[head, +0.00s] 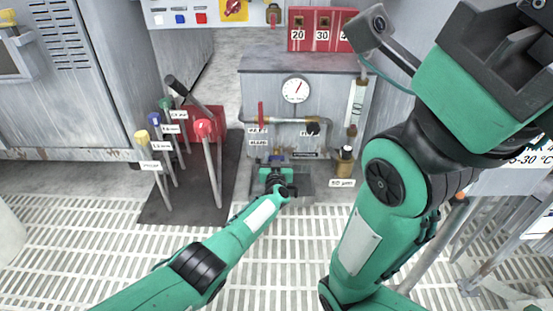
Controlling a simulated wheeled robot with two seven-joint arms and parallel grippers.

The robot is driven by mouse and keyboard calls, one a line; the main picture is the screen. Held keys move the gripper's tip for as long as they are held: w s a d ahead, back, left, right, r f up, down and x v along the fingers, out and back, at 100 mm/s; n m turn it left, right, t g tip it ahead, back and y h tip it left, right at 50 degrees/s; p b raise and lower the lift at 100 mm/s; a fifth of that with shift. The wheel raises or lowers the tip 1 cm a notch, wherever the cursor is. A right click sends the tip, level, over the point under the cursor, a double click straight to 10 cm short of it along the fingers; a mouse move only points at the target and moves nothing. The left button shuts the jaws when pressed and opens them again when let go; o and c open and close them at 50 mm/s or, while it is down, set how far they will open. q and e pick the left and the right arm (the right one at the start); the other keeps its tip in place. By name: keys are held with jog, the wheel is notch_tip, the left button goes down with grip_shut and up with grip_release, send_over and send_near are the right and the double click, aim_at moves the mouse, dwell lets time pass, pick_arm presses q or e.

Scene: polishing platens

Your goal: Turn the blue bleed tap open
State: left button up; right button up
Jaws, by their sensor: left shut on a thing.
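My left arm reaches from the bottom to the foot of the grey cabinet (335,90). My left gripper (277,162) is small and partly hidden by its own wrist. It is shut on the blue bleed tap (276,158), of which only a little blue shows, below the pipe and right of the label reading BLEED (258,142). How far the tap is turned cannot be told. My right arm is raised large and close on the right; its fingertips are not in view.
A red valve handle (261,112) and a round gauge (295,90) are on the cabinet. Several coloured-knob levers (205,130) stand on a dark plate at the left. A sight tube (357,103) and brass bottle (345,160) are at the right. White grating covers the floor.

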pick_arm(q)
jog(key=n, duration=0.3)
jog(key=shift+a+n, duration=0.1)
jog(key=shift+n, duration=1.2)
jog(key=o, duration=1)
